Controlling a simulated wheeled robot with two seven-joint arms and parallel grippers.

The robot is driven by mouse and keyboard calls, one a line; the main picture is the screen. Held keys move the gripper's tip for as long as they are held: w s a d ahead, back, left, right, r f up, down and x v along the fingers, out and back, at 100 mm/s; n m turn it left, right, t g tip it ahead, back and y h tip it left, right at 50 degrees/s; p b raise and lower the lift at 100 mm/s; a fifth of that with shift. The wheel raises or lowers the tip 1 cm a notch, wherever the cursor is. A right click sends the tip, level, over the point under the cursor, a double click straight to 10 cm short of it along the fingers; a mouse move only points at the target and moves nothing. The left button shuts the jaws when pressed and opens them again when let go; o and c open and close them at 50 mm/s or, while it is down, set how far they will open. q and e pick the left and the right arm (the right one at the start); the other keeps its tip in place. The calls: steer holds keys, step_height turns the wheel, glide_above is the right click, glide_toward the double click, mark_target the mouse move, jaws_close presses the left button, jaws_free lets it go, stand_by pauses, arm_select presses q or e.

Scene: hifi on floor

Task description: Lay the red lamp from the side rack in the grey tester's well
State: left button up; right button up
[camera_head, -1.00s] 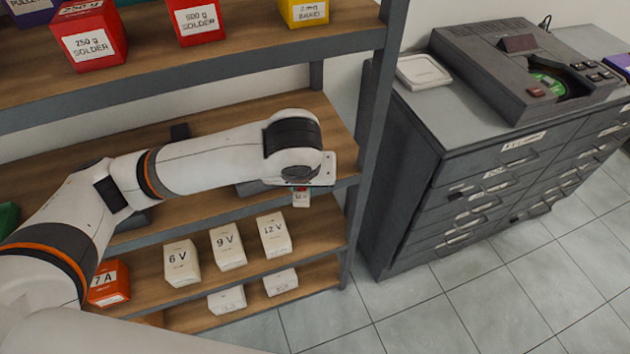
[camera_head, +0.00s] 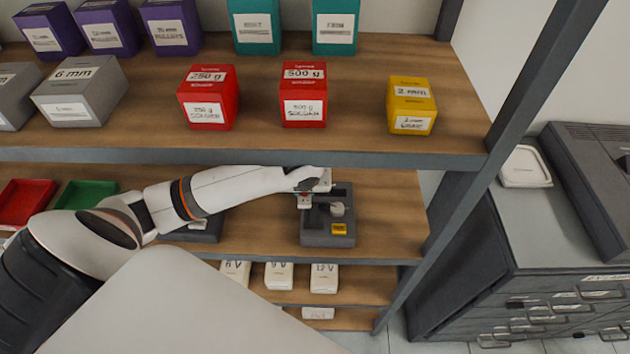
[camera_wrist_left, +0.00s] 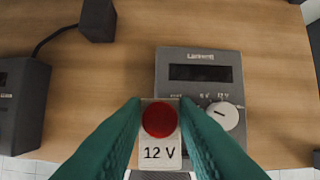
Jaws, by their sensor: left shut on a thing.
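The red lamp (camera_wrist_left: 159,119) has a round red dome on a pale block marked 12 V. My left gripper (camera_wrist_left: 159,125) is shut on this block, between its two green fingers. In the head view the left gripper (camera_head: 305,200) is at the left part of the grey tester (camera_head: 318,236), on the middle shelf. The tester also shows in the wrist view (camera_wrist_left: 172,59), with a dark display, a white knob and a dial. The lamp and fingers cover its lower part there, so the well cannot be made out. Whether lamp and tester touch is unclear. My right gripper is out of view.
The upper shelf (camera_head: 330,142) with red, yellow and other boxes is just above my left arm. A dark device (camera_wrist_left: 20,98) with a cable stands left of the tester. White boxes marked in volts (camera_head: 278,275) are below. A grey drawer cabinet (camera_head: 530,310) stands at right.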

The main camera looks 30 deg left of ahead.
mark_target(314, 208)
arm_select(q)
steer(key=shift+w+d+r+p, duration=0.2)
steer(key=shift+r, duration=0.3)
steer(key=shift+w+d+r+p, duration=0.15)
steer(key=shift+d+r+p, duration=0.05)
steer(key=shift+r, duration=0.3)
steer(key=shift+f, duration=0.4)
steer(key=d+f, duration=0.1)
steer(key=f, duration=0.1)
steer(key=d+f, duration=0.1)
steer(key=f, duration=0.1)
steer(key=shift+d, duration=0.15)
steer(key=shift+s+a+f+b, duration=0.1)
steer(key=shift+a+f+b, duration=0.2)
steer(key=shift+a+f, duration=0.3)
steer(key=shift+d, duration=0.25)
steer(key=shift+a, duration=0.15)
steer(key=shift+f, duration=0.45)
stand_by(0.7)
